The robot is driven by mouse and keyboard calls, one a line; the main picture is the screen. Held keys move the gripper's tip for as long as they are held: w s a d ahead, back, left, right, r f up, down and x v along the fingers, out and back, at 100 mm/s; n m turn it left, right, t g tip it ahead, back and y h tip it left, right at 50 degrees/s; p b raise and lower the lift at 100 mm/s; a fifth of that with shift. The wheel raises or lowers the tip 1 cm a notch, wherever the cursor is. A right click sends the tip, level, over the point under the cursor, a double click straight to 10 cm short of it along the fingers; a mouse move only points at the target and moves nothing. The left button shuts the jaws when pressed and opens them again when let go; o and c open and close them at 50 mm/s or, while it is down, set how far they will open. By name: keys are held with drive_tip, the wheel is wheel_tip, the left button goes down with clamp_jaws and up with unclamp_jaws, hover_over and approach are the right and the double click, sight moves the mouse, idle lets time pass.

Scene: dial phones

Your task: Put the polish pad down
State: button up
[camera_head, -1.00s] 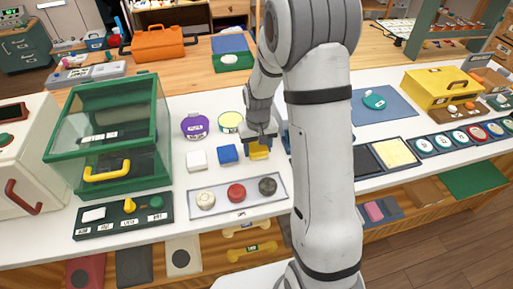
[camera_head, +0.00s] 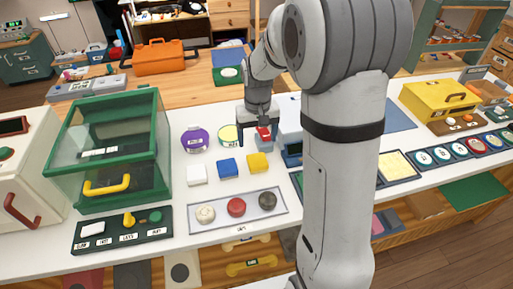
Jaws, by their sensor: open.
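A yellow block (camera_head: 257,162) lies flat on the white counter, at the right end of a row with a blue block (camera_head: 227,166) and a white block (camera_head: 196,175). The yellow block seems to be the polish pad, but no label on it is readable. My gripper (camera_head: 261,138) is open, above and just behind the yellow block, apart from it. A small red and grey item (camera_head: 264,134) shows between or just behind the fingers; I cannot tell whether it stands on the counter.
A tray with three round knobs (camera_head: 237,207) lies in front of the blocks. A green glass case (camera_head: 104,150) is at left. My arm hides the counter right of centre.

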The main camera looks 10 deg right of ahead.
drive_tip(key=s+r+t, duration=0.1)
drive_tip(key=s+r, duration=0.3)
drive_tip(key=s, duration=0.6)
drive_tip(key=s+r+t, duration=0.1)
drive_tip(key=s+r, duration=0.3)
drive_tip(key=s, duration=0.7)
drive_tip(key=shift+r+t, duration=0.2)
drive_tip(key=shift+t, duration=0.1)
drive_tip(key=shift+o, duration=0.4)
